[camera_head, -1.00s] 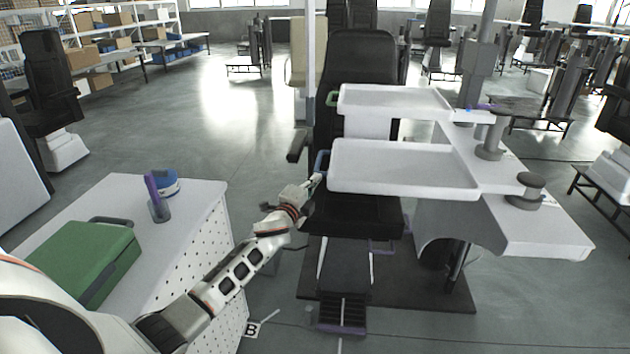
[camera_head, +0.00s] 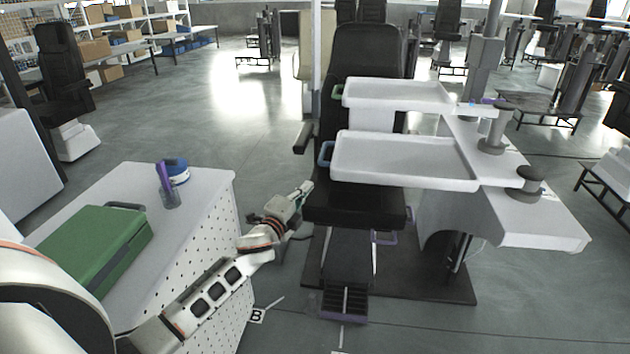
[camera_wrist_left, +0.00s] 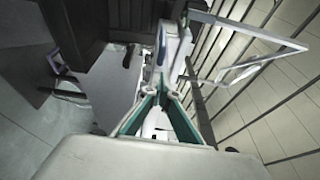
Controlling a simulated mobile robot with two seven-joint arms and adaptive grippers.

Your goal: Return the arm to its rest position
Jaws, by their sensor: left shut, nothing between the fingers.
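My left arm comes in from the lower left of the head view. Its gripper (camera_head: 304,190) is shut and empty, in the air just left of the black chair seat (camera_head: 355,203) and below the lower white tray (camera_head: 405,160). In the left wrist view the gripper fingers (camera_wrist_left: 160,97) come together at their tips, with nothing held between them. My right gripper does not show in either view.
A white perforated cabinet (camera_head: 190,260) at the left carries a green case (camera_head: 95,245), a cup with a purple item (camera_head: 168,190) and a blue-and-white round item (camera_head: 178,172). A dark base plate (camera_head: 420,280) lies under the chair. Floor is open behind the cabinet.

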